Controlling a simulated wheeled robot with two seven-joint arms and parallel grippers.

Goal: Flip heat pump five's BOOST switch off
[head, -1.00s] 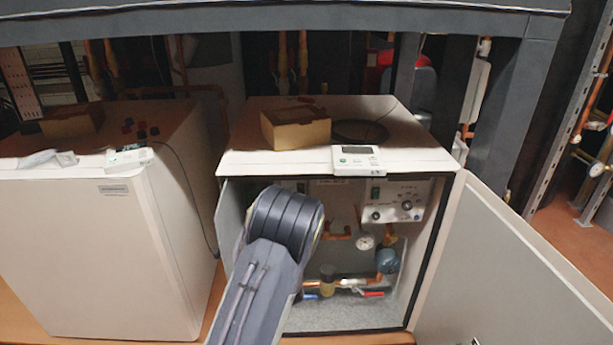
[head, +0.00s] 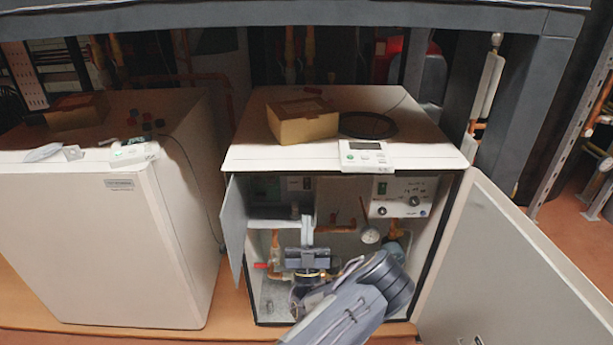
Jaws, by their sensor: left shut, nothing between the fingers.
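The open white heat pump cabinet (head: 345,160) stands in the middle; I cannot read a number on it. Inside, a white control panel (head: 400,198) at upper right carries a green rocker switch (head: 381,188) and several knobs. A darker box (head: 268,190) at upper left has small switches (head: 300,184) on its front. No BOOST label is legible. My left gripper (head: 307,232) is inside the cabinet, shut and empty, pointing up just below the left box. Whether it touches the box cannot be told. My left forearm hides the lower right interior. My right gripper is out of view.
An open door (head: 510,265) swings out at right, and a narrow flap (head: 236,228) stands open at left. Pipes and a gauge (head: 370,235) lie behind my arm. A cardboard box (head: 303,122) and a white controller (head: 366,155) sit on top. A closed unit (head: 90,245) stands left.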

